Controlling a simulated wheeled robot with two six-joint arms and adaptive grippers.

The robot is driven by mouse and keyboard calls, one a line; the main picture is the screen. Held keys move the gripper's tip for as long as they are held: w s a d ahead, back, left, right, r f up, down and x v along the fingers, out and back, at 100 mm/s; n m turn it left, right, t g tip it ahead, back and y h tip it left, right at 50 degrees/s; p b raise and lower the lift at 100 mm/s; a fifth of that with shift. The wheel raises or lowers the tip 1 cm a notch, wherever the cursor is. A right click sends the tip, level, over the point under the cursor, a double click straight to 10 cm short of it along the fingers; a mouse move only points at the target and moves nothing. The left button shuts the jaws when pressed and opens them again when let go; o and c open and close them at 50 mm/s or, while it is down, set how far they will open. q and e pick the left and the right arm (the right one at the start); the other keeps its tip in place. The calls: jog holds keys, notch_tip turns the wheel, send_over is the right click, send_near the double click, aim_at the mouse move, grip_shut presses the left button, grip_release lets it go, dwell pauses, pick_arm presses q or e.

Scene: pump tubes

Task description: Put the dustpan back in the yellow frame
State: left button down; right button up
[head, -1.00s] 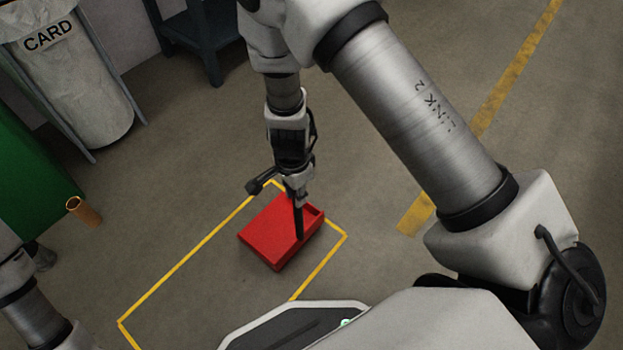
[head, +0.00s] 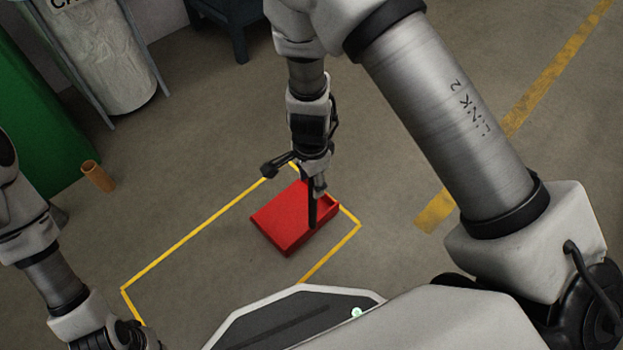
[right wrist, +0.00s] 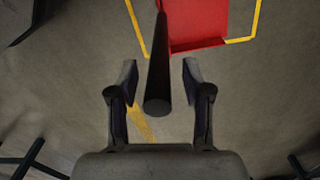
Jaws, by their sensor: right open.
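The red dustpan (head: 282,218) lies on the floor at the far right end of the yellow frame (head: 190,237), inside its outline in the head view. Its black handle (head: 312,210) stands up from the pan. My right gripper (head: 317,186) is over the handle's upper end. In the right wrist view, the open fingers (right wrist: 160,78) stand on either side of the handle (right wrist: 158,70), with gaps on both sides. Part of the red pan (right wrist: 198,25) shows beyond it. My left arm is at the lower left; its fingers are out of view.
A brown cylinder (head: 98,176) sticks out near the green box (head: 50,130) at the left. A card waste bag (head: 108,60) in a stand and a dark blue stand (head: 225,22) are at the back. The near left part of the frame is bare floor.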

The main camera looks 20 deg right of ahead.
notch_tip(320, 180, up, 12)
jog(key=p, duration=0.7)
jog(key=shift+w+f, duration=0.1)
jog(key=shift+f, duration=0.05)
jog(key=s+d+f+n, duration=0.3)
jog(key=s+f+n, duration=0.4)
jog(key=s+n, duration=0.1)
jog(key=s+d+f+n, duration=0.4)
jog(key=s+f+n, duration=0.3)
jog(key=s, duration=0.4)
jog(key=shift+f+n, duration=0.4)
jog(key=shift+s, duration=0.1)
